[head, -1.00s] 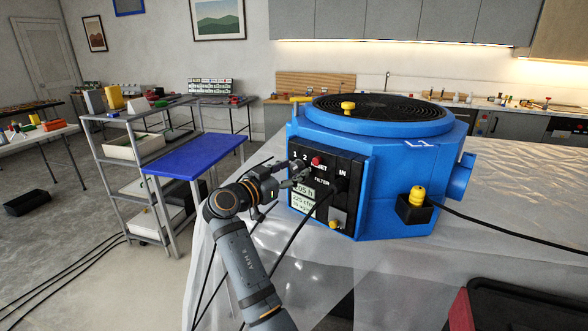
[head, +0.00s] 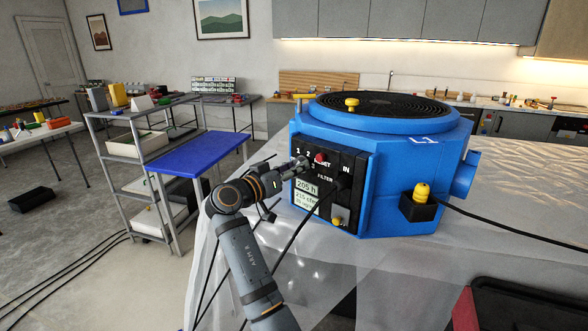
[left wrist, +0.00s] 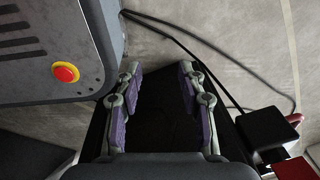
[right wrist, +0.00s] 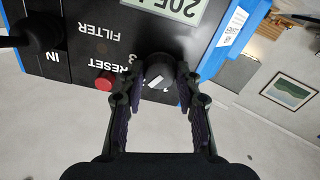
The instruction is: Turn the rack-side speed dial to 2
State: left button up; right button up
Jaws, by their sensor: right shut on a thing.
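The blue air machine (head: 400,180) stands on the sheet-covered table, with a black control panel (head: 345,170) on its left face. The speed dial (right wrist: 159,80) is a dark knob with a white pointer mark, beside the red reset button (right wrist: 104,81). A figure 3 shows near it; 1 and 2 show on the panel in the head view. My right gripper (right wrist: 158,84) is shut on the dial, a finger on each side. In the head view the right gripper (head: 293,168) covers the dial. My left gripper (left wrist: 160,100) is open and empty, seen only in its wrist view.
A black cable (head: 305,225) runs from the panel's IN socket down past my right arm. A yellow plug (head: 422,191) with a cable sits on the machine's front side. A grey shelf cart (head: 120,150) and a blue-topped table (head: 200,152) stand at left.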

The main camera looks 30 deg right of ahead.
jog(key=o, duration=1.1)
jog(key=shift+o, duration=0.2)
jog(key=shift+r, duration=0.1)
notch_tip(320, 180, up, 10)
